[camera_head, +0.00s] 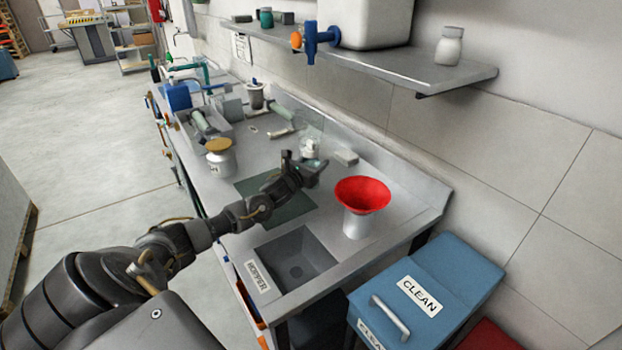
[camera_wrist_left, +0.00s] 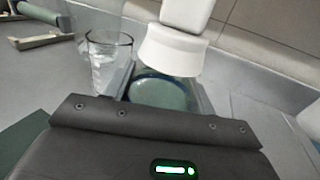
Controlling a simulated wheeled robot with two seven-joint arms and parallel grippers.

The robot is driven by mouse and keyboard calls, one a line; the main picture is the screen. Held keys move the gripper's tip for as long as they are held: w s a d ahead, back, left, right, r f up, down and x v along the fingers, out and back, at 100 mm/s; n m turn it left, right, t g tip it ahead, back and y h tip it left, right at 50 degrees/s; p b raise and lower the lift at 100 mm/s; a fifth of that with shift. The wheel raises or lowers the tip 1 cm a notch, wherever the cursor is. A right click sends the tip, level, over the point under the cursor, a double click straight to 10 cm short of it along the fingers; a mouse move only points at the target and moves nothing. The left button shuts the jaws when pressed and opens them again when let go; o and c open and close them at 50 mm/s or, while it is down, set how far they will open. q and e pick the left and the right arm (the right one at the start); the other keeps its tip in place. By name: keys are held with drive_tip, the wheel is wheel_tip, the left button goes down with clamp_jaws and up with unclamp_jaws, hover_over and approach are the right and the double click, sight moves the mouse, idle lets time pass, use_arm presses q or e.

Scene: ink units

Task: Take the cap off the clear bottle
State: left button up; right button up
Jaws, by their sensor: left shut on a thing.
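My left gripper (camera_head: 308,170) reaches over the bench from the left and is shut on the clear bottle. In the left wrist view, the greenish see-through body of the clear bottle (camera_wrist_left: 160,92) sits between the grey fingers. A white cap (camera_wrist_left: 172,50) with a narrower white top sits directly above the bottle; the top runs out of the frame. The white cap also shows just behind the gripper in the head view (camera_head: 310,149). Whether the cap is seated or loose is hard to tell. The bottle's lower part is hidden. My right gripper is not in view.
A clear glass beaker (camera_wrist_left: 106,62) stands left of the bottle. A red funnel (camera_head: 362,193) on a white container stands to the right. A hopper recess (camera_head: 296,257), a green mat (camera_head: 268,188) and a tan-lidded jar (camera_head: 220,158) are nearby. A shelf (camera_head: 400,72) overhangs the back.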

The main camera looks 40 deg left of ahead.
use_arm(q)
clamp_jaws()
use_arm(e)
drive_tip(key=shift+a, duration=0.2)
use_arm(q)
drive_tip(key=shift+r, duration=0.1)
